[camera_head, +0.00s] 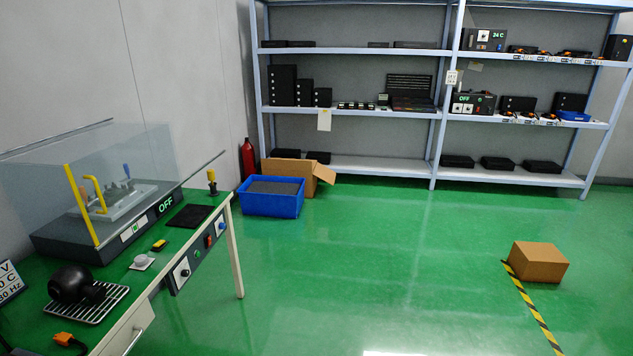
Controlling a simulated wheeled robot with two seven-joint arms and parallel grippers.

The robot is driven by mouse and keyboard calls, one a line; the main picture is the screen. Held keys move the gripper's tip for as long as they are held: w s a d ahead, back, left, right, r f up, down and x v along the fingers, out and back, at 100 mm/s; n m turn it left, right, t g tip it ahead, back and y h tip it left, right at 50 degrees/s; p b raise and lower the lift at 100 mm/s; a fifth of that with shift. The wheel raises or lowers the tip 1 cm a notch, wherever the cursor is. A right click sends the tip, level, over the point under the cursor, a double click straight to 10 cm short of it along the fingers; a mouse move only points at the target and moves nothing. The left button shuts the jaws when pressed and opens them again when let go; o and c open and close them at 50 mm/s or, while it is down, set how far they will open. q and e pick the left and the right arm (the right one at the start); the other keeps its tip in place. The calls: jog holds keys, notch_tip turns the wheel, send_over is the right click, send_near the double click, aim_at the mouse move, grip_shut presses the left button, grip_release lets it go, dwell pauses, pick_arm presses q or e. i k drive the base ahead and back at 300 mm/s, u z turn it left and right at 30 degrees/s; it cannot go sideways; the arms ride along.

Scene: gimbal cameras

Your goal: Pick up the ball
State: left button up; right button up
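A black, ball-shaped object (70,283) with a dark block-like part at its right side rests on a slotted metal rack (98,308) at the near left of the green workbench. It is the largest round thing in view. A small pale rounded piece (141,261) sits on a light square base farther along the bench; I cannot tell if it is a ball. Neither of my grippers is in view.
A machine (110,215) with a clear cover and an OFF display stands behind on the bench (150,285). A blue bin (272,197), shelves (350,110) and a cardboard box (538,262) stand beyond. The green floor in the middle is clear.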

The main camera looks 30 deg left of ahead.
aim_at(70, 284)
jog(key=u, duration=0.1)
jog(key=i, duration=1.85)
jog(key=u, duration=1.4)
jog(key=i, duration=1.05)
jog(key=u, duration=1.05)
